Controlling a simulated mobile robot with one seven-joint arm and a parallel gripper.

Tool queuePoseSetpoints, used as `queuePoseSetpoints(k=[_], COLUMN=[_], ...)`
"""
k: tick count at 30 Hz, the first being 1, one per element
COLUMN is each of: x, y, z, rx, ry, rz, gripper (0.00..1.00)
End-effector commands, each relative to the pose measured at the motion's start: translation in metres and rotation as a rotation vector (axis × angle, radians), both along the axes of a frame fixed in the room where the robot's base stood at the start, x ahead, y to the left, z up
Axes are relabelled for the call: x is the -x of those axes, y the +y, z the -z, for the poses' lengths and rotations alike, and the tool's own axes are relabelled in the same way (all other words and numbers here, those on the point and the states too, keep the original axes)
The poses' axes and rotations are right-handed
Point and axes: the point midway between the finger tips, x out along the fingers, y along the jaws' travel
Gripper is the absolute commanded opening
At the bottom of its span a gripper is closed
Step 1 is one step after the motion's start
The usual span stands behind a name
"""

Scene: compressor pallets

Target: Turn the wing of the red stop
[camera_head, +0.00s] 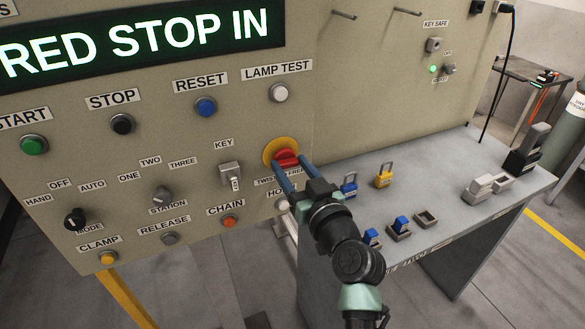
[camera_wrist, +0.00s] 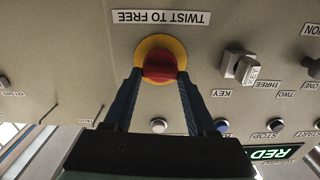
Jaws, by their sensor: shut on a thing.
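The red stop (camera_head: 287,158) is a red knob with a wing on a round yellow plate (camera_head: 270,148), set in the upright panel. The wrist view shows the red stop (camera_wrist: 160,66) between my fingertips, below an upside-down label "TWIST TO FREE" (camera_wrist: 161,18). My gripper (camera_head: 289,166) reaches the panel from the lower right. Its two blue fingers are shut on the red stop, one on each side. The fingers hide part of the knob's sides. The display (camera_head: 140,38) reads "RED STOP IN".
A key switch (camera_head: 231,175) sits just left of the stop, and a white lamp test button (camera_head: 279,92) above it. The grey bench (camera_head: 440,170) on the right carries blue and yellow padlocks (camera_head: 384,175) and small blocks.

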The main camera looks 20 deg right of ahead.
Motion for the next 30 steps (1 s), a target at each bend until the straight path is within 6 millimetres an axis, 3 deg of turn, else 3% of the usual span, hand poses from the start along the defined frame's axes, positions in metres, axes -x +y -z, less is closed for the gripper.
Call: queuePoseSetpoints(k=[18,30], x=[-0.0001,-0.0002], y=[-0.002,-0.0026], z=[0.0009,0.0009], rx=[-0.427,-0.553], ry=[0.015,0.019], rz=[0.0,0.0], gripper=[0.01,0.01])
